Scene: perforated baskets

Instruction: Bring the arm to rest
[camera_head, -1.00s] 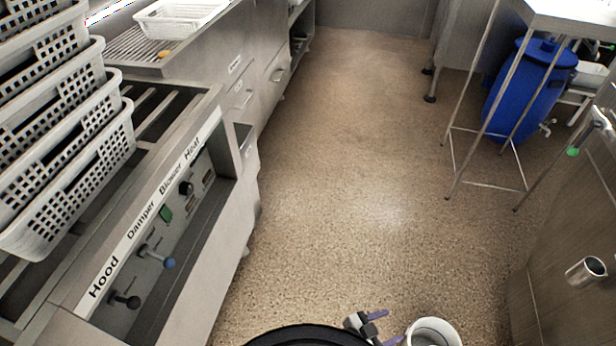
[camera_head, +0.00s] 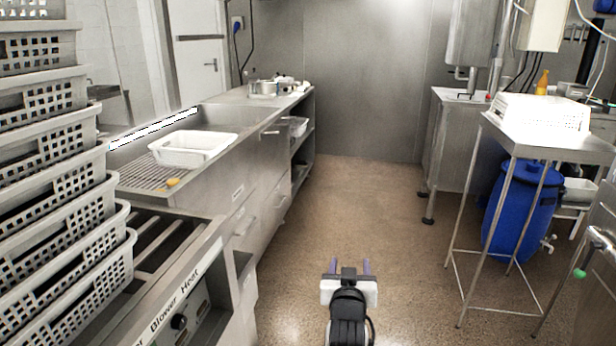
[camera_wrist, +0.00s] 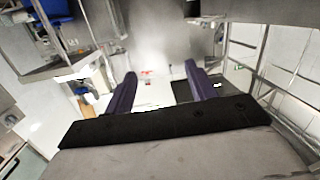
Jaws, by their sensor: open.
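My gripper (camera_head: 348,267) is in the lower middle of the head view, in front of my body, above the bare floor. Its two purple fingers point away from me, stand apart and have nothing between them. In the wrist view the open fingers (camera_wrist: 158,88) also show empty, with a blurred, tilted view of the room beyond. My gripper touches nothing that I can see.
A stack of perforated baskets (camera_head: 62,200) stands on the left bench. A white tray (camera_head: 195,148) lies by the sink. On the right are a metal table (camera_head: 548,146) with a white perforated basket (camera_head: 541,112), and a blue barrel (camera_head: 523,215). The floor (camera_head: 350,215) between is clear.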

